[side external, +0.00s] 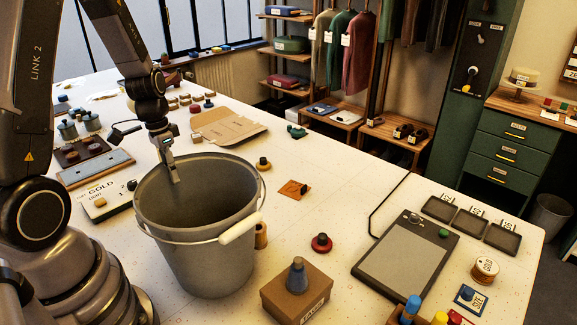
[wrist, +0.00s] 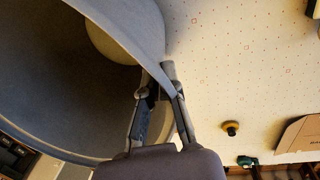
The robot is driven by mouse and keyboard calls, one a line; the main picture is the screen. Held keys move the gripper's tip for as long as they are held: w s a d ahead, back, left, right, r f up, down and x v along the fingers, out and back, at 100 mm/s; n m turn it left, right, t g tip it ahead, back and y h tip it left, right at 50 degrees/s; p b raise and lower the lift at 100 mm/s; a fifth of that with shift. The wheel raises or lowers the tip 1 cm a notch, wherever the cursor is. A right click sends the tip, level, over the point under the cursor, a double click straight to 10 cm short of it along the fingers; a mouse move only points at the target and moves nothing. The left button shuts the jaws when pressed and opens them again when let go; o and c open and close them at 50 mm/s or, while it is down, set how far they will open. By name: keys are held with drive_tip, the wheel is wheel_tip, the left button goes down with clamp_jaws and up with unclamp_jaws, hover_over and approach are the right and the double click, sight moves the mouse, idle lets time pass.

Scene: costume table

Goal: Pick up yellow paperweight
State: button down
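A small round weight with a yellow-brown base and dark knob (side external: 263,164) stands on the white table just beyond the bucket's right rim in the side view. It looks like the yellow paperweight. A similar yellow-brown weight (wrist: 231,128) lies right of my fingers in the wrist view, apart from them. My gripper (side external: 176,178) points down at the far left part of the grey bucket (side external: 200,255). In the wrist view my fingers (wrist: 158,76) are close together at the bucket's rim. The paperweight is not in my gripper.
The bucket's white handle grip (side external: 240,226) hangs at its right front. A red weight (side external: 322,244) and a cardboard box (side external: 297,290) stand nearby. A tan folder (side external: 228,127) lies behind. An orange card (side external: 295,190) lies right of the yellow weight, with bare table around it.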

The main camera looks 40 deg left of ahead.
drive_tip(key=shift+f, duration=0.1)
drive_tip(key=c, duration=1.7)
unclamp_jaws()
drive_tip(key=o, duration=0.5)
drive_tip(key=shift+c, duration=0.2)
